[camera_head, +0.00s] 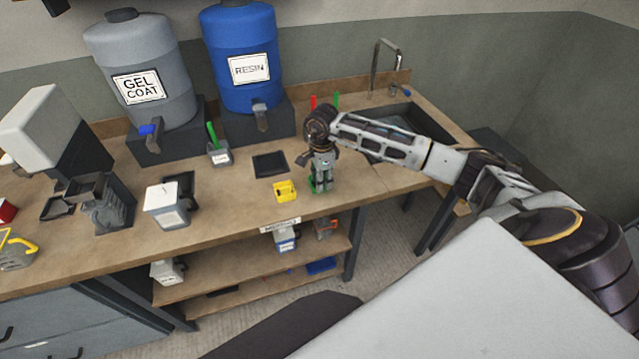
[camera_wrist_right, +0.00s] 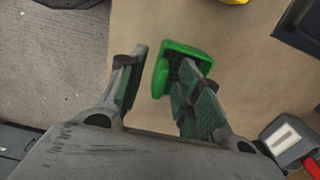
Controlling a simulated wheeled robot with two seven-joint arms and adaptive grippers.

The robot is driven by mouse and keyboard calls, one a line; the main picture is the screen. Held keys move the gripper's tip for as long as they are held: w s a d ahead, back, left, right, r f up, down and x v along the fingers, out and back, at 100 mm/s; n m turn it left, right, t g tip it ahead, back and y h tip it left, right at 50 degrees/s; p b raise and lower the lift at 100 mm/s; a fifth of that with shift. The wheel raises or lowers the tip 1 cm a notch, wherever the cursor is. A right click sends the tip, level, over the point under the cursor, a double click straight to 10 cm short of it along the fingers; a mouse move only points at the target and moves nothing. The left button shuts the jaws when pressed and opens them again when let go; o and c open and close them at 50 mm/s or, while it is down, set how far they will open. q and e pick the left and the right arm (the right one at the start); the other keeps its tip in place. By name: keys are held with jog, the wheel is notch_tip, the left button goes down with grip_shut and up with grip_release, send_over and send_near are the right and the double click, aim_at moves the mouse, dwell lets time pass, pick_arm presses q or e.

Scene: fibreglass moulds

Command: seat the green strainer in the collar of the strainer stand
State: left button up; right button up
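The green strainer (camera_wrist_right: 183,52) is a bright green piece with a rounded rim, low at the bench's front edge in the right wrist view. In the head view only bits of its green (camera_head: 313,185) show around my fingertips. My right gripper (camera_head: 321,187) points down over it. My left gripper is not in view.
A yellow piece (camera_head: 286,191) lies left of my gripper, near a dark square pad (camera_head: 270,164). A labelled cup (camera_head: 219,154) holds a green handle. A white container (camera_head: 166,205) stands farther left. Drums marked gel coat (camera_head: 150,60) and resin (camera_head: 243,50) stand behind; a sink (camera_head: 400,125) is right.

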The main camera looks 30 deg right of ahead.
grip_shut()
jog(key=shift+r, duration=0.2)
dwell(0.3)
jog(key=shift+r+b, duration=0.9)
jog(key=shift+r, duration=3.95)
